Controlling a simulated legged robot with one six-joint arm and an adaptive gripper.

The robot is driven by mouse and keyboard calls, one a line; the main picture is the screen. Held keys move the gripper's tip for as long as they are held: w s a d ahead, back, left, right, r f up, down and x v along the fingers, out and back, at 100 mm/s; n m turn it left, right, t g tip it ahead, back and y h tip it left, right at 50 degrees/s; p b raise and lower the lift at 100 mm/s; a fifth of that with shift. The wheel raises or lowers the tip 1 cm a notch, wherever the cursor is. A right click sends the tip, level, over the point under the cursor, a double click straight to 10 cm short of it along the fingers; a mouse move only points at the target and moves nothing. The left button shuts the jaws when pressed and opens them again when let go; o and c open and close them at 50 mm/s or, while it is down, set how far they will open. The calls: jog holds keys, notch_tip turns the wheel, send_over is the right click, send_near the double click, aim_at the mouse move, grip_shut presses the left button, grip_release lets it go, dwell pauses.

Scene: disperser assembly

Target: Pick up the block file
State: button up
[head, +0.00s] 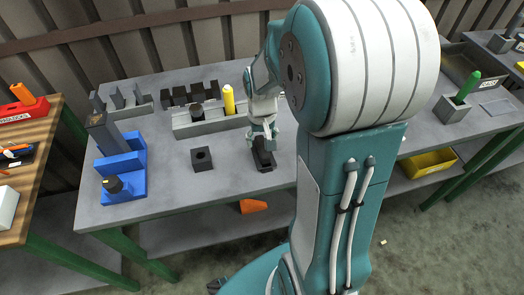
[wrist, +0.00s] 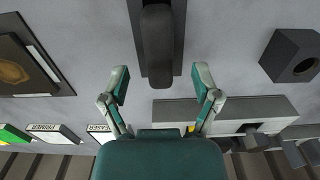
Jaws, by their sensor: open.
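The block file appears to be the dark block with a rounded black handle on top, lying on the grey workbench (head: 165,200). In the head view the file (head: 264,160) lies near the bench's front edge, directly under my gripper (head: 259,133), which partly covers it. In the wrist view the file (wrist: 157,45) runs in from the top edge. My gripper (wrist: 161,82) is open there, one finger on each side of the handle's near end. I see gaps between both fingers and the handle. I cannot tell the height between fingertips and file.
A dark block with a hole (head: 202,158) stands to the left of the file. Behind is a grey holder (head: 208,124) with a yellow cylinder (head: 228,99). A blue stand (head: 122,170) is at the left. Bare bench lies between them.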

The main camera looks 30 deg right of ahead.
aim_at(262, 146)
notch_tip(262, 146, down, 4)
grip_shut()
dwell(0.3)
jog(key=shift+s, duration=0.1)
jog(key=shift+r, duration=0.1)
notch_tip(262, 146, up, 3)
jog(key=shift+f, duration=0.15)
jog(key=s+r, duration=0.1)
jog(key=r, duration=0.1)
jog(key=s+r, duration=0.3)
jog(key=shift+s+r, duration=0.15)
jog(key=shift+r, duration=0.25)
jog(key=s+r, duration=0.4)
jog(key=s, duration=0.5)
jog(key=shift+s+a+r, duration=0.15)
jog(key=shift+s+r, duration=0.1)
jog(key=shift+s, duration=0.1)
